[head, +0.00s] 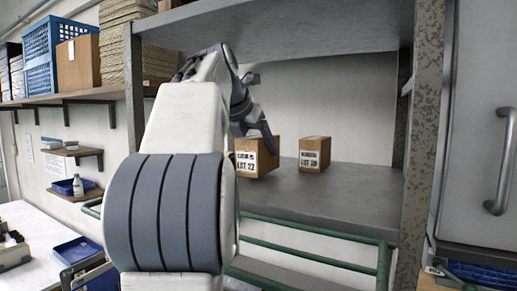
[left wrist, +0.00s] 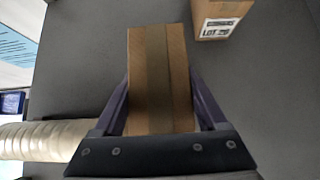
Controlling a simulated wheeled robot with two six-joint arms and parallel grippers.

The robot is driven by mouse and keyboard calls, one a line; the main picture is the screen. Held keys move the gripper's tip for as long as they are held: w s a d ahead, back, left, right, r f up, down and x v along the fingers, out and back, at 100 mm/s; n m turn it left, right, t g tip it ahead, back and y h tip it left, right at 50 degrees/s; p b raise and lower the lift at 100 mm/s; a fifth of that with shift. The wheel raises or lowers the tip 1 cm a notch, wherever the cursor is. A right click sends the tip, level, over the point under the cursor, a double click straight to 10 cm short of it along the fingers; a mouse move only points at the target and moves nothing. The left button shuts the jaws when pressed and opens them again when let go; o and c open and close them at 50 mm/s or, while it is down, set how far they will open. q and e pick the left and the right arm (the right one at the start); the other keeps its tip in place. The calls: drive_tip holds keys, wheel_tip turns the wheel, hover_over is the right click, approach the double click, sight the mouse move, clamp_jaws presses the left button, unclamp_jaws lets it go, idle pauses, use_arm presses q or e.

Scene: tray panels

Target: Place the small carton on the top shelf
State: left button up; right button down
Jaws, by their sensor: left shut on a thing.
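The small brown carton marked LOT 22 (head: 257,158) is at the grey shelf board (head: 330,200) in the head view. My left gripper (head: 266,139) reaches in over it from the left and is shut on it. In the left wrist view the carton (left wrist: 161,75) sits between the two purple fingers, with its taped top facing the camera. I cannot tell whether its base touches the board. A second brown carton (head: 314,153) stands upright to its right, apart from it, and also shows in the left wrist view (left wrist: 218,18). My right gripper is not in view.
Another grey board (head: 290,25) spans overhead, and a speckled post (head: 420,120) bounds the bay at right. A green rail (head: 310,257) runs below the board's front edge. The board right of the second carton is clear. A blue crate (head: 50,47) stands at upper left.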

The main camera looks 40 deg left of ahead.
use_arm(q)
drive_tip(key=shift+f, duration=0.45)
drive_tip(key=shift+f, duration=0.15)
drive_tip(key=o, duration=1.6)
drive_tip(key=shift+c, duration=0.2)
drive_tip(key=v, duration=1.2)
